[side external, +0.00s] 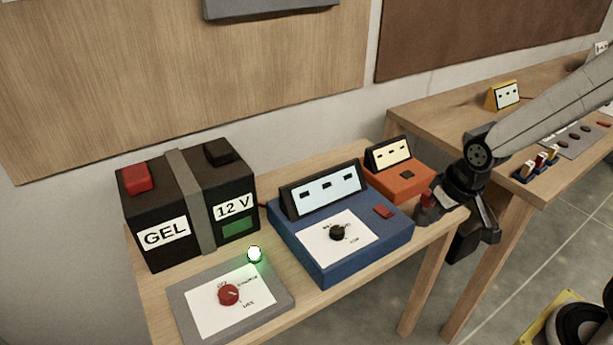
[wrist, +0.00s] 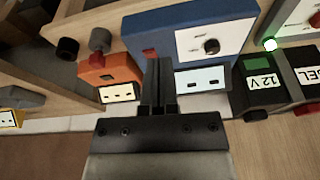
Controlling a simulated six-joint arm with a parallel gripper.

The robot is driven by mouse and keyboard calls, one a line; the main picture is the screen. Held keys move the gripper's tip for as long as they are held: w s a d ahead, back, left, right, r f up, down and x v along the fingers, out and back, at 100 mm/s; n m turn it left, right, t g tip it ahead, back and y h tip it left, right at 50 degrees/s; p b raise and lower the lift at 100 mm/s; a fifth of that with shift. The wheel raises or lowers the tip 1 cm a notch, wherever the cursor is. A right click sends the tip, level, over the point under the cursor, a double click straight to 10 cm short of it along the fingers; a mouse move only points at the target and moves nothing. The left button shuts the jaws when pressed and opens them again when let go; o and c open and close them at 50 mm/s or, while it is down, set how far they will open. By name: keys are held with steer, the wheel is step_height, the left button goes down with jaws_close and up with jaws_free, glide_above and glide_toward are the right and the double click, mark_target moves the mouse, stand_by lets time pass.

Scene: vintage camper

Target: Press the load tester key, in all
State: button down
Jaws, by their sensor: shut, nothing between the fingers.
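Which device is the load tester cannot be read. A blue box (side external: 340,240) has a tilted display, a black knob (side external: 337,232) and a red key (side external: 383,211). Behind it to the right is a smaller orange box (side external: 398,183) with its own display and a small dark key (side external: 407,174). My gripper (side external: 460,205) hangs over the table's right end, right of both boxes. The red key (wrist: 148,52) shows just beside the fingertips; contact cannot be told.
A red-topped post (side external: 425,198) stands near my gripper; a dark post (wrist: 67,47) shows beside it in the wrist view. A 12 V gel battery (side external: 190,205) and a grey panel with a red knob (side external: 228,294) and lit green lamp (side external: 254,254) occupy the left.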

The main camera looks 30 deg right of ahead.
steer(key=w+d+m+t, duration=0.1)
steer(key=w+d+m, duration=0.25)
steer(key=w, duration=0.55)
steer(key=m+t+h, duration=0.4)
steer(key=m, duration=0.5)
glide_above(408, 175)
step_height(408, 175, down, 4)
steer(key=shift+f, duration=0.15)
steer(key=shift+f, duration=0.15)
steer(key=shift+f, duration=4.25)
steer(key=shift+f, duration=0.85)
steer(key=shift+a+r, duration=0.1)
steer(key=shift+r, duration=0.7)
